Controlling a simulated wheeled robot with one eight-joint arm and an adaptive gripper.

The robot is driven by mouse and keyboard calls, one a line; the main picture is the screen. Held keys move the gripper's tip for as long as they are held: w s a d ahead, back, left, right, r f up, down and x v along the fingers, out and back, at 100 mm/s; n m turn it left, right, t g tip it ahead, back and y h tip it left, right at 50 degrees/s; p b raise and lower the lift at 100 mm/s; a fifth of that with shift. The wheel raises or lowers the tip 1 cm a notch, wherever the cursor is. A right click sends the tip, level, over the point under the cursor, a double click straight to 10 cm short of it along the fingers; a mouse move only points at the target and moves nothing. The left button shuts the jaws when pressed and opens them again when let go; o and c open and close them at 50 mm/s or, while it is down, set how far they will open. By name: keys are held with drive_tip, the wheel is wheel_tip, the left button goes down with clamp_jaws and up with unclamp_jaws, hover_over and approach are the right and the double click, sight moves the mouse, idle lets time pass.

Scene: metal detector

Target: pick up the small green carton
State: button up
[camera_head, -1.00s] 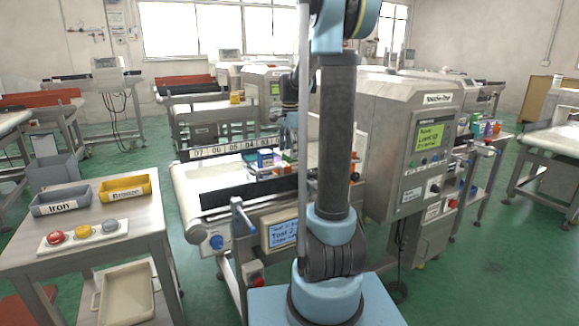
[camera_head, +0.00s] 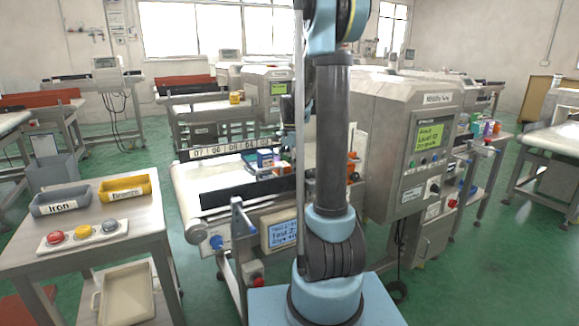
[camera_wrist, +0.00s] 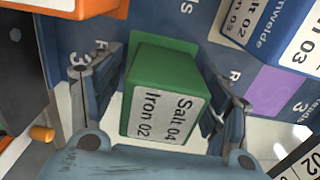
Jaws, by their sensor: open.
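The green carton (camera_wrist: 165,90) has a white label reading "Salt 04 Iron 02" and lies in the middle of the wrist view. My gripper (camera_wrist: 163,78) is open, with one finger on the left and one on the right of the carton. I cannot tell whether either finger touches it. In the head view, my arm column hides most of the gripper and much of the group of cartons on the conveyor.
An orange carton (camera_wrist: 75,8) is at top left in the wrist view, and a blue and white carton (camera_wrist: 290,40) at top right. A purple patch (camera_wrist: 278,90) is right of the gripper. In the head view, the metal detector (camera_head: 410,130) stands right of my arm.

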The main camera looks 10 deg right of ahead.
drive_tip(key=shift+c, duration=0.6)
drive_tip(key=c, duration=1.1)
drive_tip(key=shift+r, duration=0.2)
